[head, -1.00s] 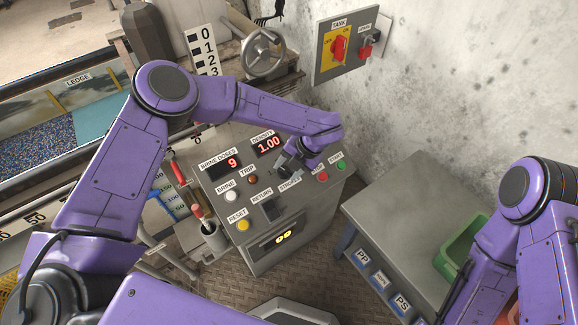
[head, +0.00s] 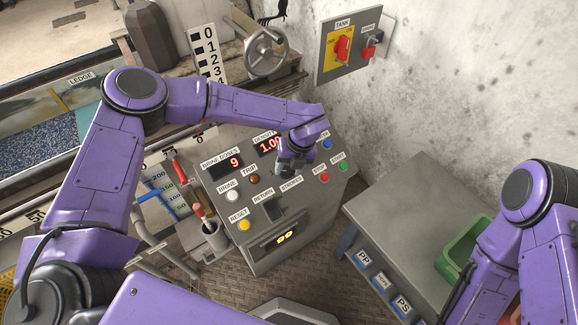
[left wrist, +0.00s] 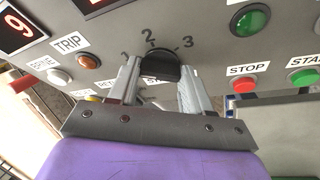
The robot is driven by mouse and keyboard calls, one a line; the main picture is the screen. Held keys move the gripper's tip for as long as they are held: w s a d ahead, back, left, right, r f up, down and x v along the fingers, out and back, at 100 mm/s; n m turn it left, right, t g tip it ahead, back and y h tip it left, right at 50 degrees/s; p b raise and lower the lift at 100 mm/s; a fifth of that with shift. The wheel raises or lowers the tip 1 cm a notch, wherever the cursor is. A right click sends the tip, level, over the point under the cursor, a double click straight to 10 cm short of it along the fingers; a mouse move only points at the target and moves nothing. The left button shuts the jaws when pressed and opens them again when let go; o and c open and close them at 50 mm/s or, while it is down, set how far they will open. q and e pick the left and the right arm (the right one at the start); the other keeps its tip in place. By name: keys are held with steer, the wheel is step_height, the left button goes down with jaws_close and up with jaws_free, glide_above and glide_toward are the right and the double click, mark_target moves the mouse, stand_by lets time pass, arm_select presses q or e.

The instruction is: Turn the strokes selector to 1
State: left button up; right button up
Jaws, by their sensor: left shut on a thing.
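The strokes selector is a black knob (left wrist: 160,66) on the grey control panel (head: 312,205), with the numbers 1, 2 and 3 around it in the left wrist view. My left gripper (left wrist: 160,75) is shut on the knob, with one finger on each side. In the head view the left gripper (head: 287,170) hides the knob, just above the STROKES label (head: 291,185). I cannot tell which number the knob points to. My right arm (head: 530,195) is at the right, but its gripper is not in view.
STOP (head: 324,177) and START (head: 343,166) buttons are close right of the selector. The RETURN switch (head: 274,210) is at its lower left. Displays (head: 225,165) read 9 and 1.00. A grey table (head: 405,215) with a green bin (head: 462,245) stands at the right.

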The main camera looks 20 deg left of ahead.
arm_select(q)
steer(key=shift+w+r, duration=0.1)
stand_by(0.3)
steer(key=o, duration=1.1)
steer(key=shift+c, duration=0.2)
steer(key=v, duration=1)
steer(key=shift+r+p, duration=0.25)
steer(key=shift+p, duration=0.15)
